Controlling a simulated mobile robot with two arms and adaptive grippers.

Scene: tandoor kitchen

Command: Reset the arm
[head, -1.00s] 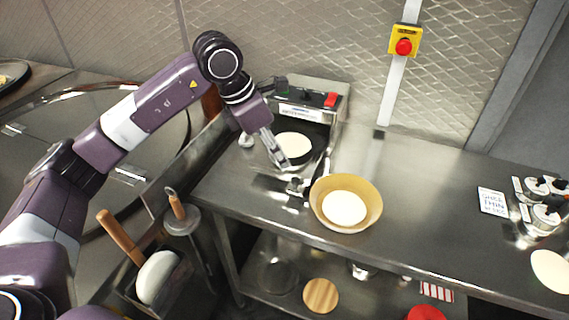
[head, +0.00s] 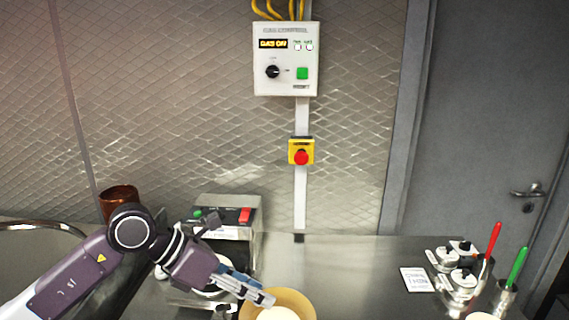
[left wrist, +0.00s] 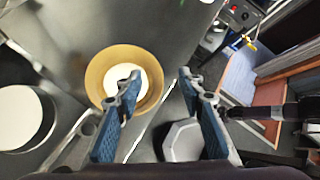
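My left gripper (head: 258,294) reaches in from the left, low in the head view, and overlaps the left edge of a yellow bowl (head: 302,301). In the left wrist view the fingers of this gripper (left wrist: 160,77) are spread apart with nothing between them. The bowl (left wrist: 99,90) lies beyond the left finger there, with a pale dough round (left wrist: 148,74) in it. My right gripper is not identifiable in either view.
A hotplate unit (head: 226,236) with a red switch stands behind my left gripper. A pale round (left wrist: 18,116) lies at left in the wrist view. Lidded tins (head: 455,262) and a card (head: 416,280) stand right. The counter between is clear.

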